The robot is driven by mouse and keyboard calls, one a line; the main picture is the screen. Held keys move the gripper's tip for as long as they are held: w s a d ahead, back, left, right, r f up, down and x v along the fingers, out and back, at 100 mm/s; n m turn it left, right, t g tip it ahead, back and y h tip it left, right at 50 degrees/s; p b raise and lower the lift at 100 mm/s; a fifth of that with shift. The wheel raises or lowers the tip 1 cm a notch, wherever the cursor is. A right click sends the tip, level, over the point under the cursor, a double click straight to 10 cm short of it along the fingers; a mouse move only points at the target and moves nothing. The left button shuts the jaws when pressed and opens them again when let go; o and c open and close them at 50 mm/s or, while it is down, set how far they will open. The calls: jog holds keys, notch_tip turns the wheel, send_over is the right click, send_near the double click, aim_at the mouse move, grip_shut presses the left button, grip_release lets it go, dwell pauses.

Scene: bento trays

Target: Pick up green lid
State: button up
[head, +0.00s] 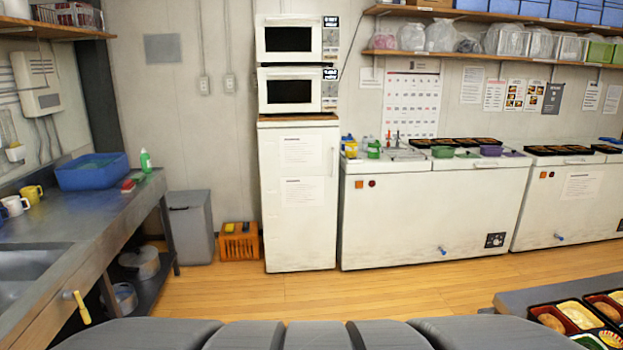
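On the white chest freezer right of the refrigerator, a small round green item (442,152) sits near the top's front edge, in front of black trays. It may be the green lid, but it is too small to tell whether it is a lid or a bowl. A dull green round item (468,154) and a purple one (491,150) sit to its right. Another green item (373,150) stands further left on the freezer, among small bottles or containers. My gripper is not in view.
The freezer (430,215) stands against the back wall beside the tall refrigerator (298,200). A metal sink counter (90,215) with a blue basin (92,172) runs along the left. Filled bento trays (540,311) lie at the lower right. The wooden floor (300,290) before the freezer is clear.

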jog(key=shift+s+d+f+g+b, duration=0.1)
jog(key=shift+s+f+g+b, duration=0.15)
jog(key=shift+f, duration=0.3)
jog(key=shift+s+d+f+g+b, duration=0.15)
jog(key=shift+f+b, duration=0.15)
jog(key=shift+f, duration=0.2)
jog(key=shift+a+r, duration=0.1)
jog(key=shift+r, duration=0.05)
